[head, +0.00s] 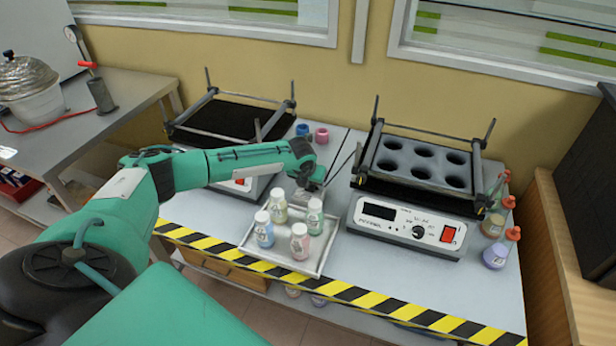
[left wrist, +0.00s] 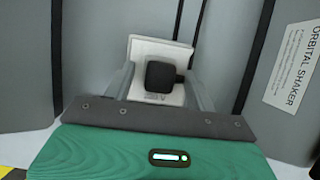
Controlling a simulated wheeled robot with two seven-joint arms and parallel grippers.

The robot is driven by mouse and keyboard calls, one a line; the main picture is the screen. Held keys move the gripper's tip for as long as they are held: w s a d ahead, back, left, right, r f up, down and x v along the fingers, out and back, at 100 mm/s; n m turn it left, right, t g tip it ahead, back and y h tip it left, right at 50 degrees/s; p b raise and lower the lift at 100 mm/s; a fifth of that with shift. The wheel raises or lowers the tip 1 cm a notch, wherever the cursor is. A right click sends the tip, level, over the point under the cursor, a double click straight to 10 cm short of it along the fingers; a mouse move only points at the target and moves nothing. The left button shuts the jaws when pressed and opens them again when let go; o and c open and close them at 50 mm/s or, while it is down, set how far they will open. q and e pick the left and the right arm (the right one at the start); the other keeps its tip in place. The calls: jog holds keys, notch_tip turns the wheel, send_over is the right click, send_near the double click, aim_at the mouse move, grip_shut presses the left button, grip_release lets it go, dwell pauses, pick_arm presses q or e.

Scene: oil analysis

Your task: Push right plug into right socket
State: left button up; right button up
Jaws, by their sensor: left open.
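My left gripper (head: 308,188) is low over the table, between the two orbital shakers and just behind the bottle tray. In the left wrist view its fingers are apart, one on each side of a black plug (left wrist: 161,76). The plug is in front of a pale, square socket plate (left wrist: 164,48). I cannot tell how deep the plug sits, or whether the fingers touch it. No second plug or socket can be made out. In the head view the arm and hand hide the plug and socket. My right gripper is not in view.
The right shaker (head: 405,228) has a block of round holes on top. The left shaker (head: 236,118) is partly behind my arm. A tray (head: 322,262) of several bottles stands close in front of the gripper. Coloured flasks (head: 496,255) stand at the right edge.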

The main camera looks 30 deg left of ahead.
pick_arm(q)
jog(key=shift+r, duration=0.25)
jog(key=v, duration=1.3)
jog(key=shift+s+b, duration=0.15)
jog(key=shift+b, duration=0.25)
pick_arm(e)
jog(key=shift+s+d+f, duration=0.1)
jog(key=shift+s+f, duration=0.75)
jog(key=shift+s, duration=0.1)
pick_arm(q)
jog(key=shift+d, duration=0.1)
